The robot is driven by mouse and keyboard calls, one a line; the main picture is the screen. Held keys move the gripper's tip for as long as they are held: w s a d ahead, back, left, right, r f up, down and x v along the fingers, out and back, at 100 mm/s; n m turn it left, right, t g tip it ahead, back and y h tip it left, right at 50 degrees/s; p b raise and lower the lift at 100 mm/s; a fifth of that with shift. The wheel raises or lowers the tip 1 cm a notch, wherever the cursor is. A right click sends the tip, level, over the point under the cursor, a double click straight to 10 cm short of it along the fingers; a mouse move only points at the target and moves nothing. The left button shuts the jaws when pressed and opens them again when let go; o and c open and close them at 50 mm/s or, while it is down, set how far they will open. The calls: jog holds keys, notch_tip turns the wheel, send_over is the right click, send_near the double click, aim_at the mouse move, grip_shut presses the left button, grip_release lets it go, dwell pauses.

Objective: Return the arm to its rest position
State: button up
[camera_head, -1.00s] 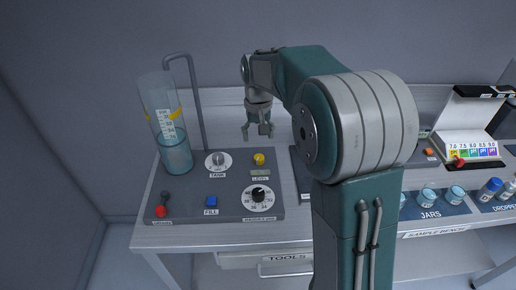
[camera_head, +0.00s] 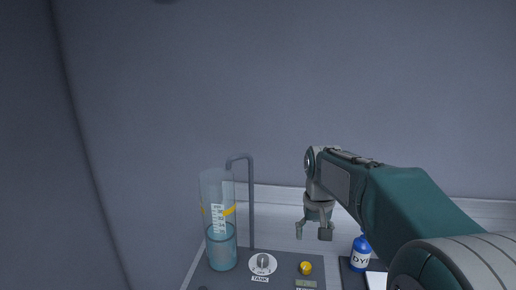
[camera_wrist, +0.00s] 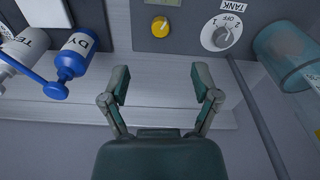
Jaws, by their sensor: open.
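My gripper (camera_head: 314,230) hangs from my green arm, fingers pointing down, above the back part of the bench. It is open and empty. In the wrist view my gripper (camera_wrist: 160,84) shows two fingers spread apart with nothing between them. The panel (camera_wrist: 180,20) with a yellow knob (camera_wrist: 160,27) and a tank dial (camera_wrist: 222,32) lies beyond the fingertips. In the head view the yellow knob (camera_head: 305,268) and the tank dial (camera_head: 262,264) are below and left of my gripper, apart from it.
A clear cylinder (camera_head: 220,215) with bluish liquid stands at left beside a tall bent pipe (camera_head: 251,205). A blue bottle (camera_head: 361,252) stands right of my gripper; the wrist view shows it (camera_wrist: 76,55) beside a white bottle (camera_wrist: 28,50). A plain wall (camera_head: 300,90) rises behind.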

jog(key=s+t, duration=0.4)
jog(key=s, duration=1.9)
jog(key=shift+s+r+n+t, duration=0.25)
jog(key=shift+s+n+t, duration=0.05)
jog(key=shift+s+t, duration=0.1)
